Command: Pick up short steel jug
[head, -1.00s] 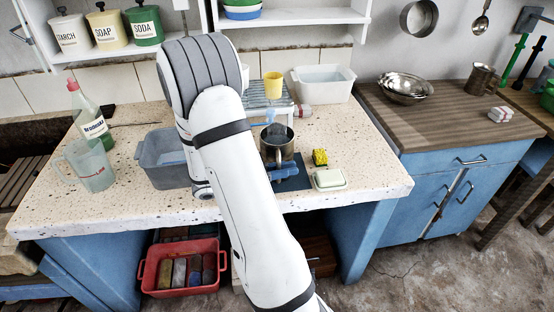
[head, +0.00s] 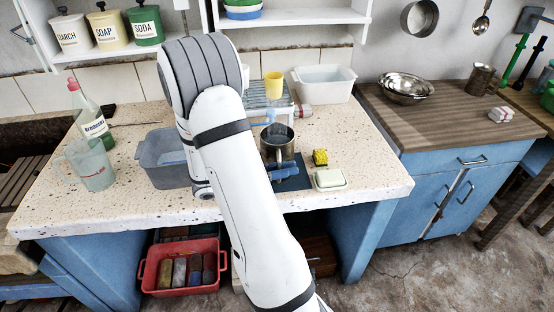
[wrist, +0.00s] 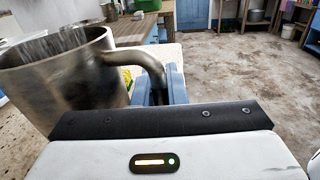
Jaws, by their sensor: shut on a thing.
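The short steel jug (head: 276,148), a shiny metal cup with a loop handle, is in front of the wire rack on the speckled stone top. It also shows large at the left of the wrist view (wrist: 62,82), upright, its handle toward my gripper. My gripper (head: 284,170) has blue fingers and is at the handle on the jug's near side. In the wrist view the handle runs down between the fingers, and they are shut on it. My arm crosses the middle of the head view. I cannot tell whether the jug's base touches the surface below.
Close by are a yellow-green sponge (head: 320,157), a soap dish (head: 329,179) and a wire rack (head: 256,98) with a yellow cup (head: 273,84). A grey-blue basin (head: 163,160) is left of my arm. Another steel mug (head: 482,80) stands on the right wooden counter.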

